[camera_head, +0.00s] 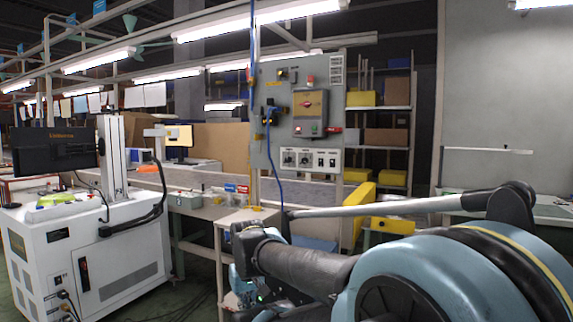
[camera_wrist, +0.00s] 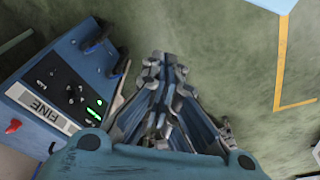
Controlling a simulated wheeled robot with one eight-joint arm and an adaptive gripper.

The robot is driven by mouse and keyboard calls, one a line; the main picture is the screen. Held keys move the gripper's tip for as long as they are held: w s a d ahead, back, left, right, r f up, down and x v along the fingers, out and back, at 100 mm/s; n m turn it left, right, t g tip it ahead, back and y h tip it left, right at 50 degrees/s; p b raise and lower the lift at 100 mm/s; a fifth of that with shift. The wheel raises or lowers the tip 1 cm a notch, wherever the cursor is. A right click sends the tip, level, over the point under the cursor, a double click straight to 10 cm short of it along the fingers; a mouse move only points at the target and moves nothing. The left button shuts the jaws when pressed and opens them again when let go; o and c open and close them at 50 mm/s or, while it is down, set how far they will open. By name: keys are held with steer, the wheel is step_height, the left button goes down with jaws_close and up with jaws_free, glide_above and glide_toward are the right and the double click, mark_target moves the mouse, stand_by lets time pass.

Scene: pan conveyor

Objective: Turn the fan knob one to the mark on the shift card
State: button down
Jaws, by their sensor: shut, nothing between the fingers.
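A grey control panel (camera_head: 275,95) stands across the room. Near its bottom is a white strip (camera_head: 310,166) with two dark round knobs, a left one (camera_head: 289,157) and a right one (camera_head: 305,158), and small switches to their right. Their labels and pointer angles are too small to read. A white printed sheet (camera_head: 336,70) is at the panel's upper right; I cannot tell whether it is the shift card. My gripper (camera_wrist: 166,67) is shut and empty over the green floor in the wrist view, away from the knobs. In the head view my arm hides it.
A grey bench or conveyor (camera_head: 315,194) runs below the panel. A blue cable (camera_head: 272,165) hangs in front of the panel's left side. A white machine cabinet (camera_head: 90,255) stands at left. Yellow bins (camera_head: 362,200) are at right. The wrist view shows floor with a yellow line (camera_wrist: 280,65).

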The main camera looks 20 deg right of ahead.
steer(key=c, duration=1.8)
jaws_free()
steer(key=shift+s+d+r, duration=0.1)
steer(key=shift+s+r, duration=0.15)
steer(key=o, duration=0.5)
steer(key=shift+w+d+r+n+h, duration=0.5)
steer(key=shift+w+d+r+n, duration=0.45)
steer(key=shift+d+r, duration=0.15)
steer(key=w+d+r+n+t+h, duration=0.1)
steer(key=w+d+r+n+h, duration=0.2)
steer(key=w+d+r+n, duration=0.3)
steer(key=w+d+r+n+t+h, duration=0.15)
steer(key=w+d+r+n, duration=0.3)
steer(key=w, duration=0.45)
steer(key=w+d+r+n+t+h, duration=0.1)
steer(key=w+d+r+n+h, duration=0.25)
steer(key=w+r, duration=0.35)
steer(key=n+t+h, duration=0.4)
steer(key=n+h, duration=0.2)
steer(key=n, duration=1.4)
glide_toward(287, 160)
steer(key=x, duration=0.8)
steer(key=shift+f, duration=0.1)
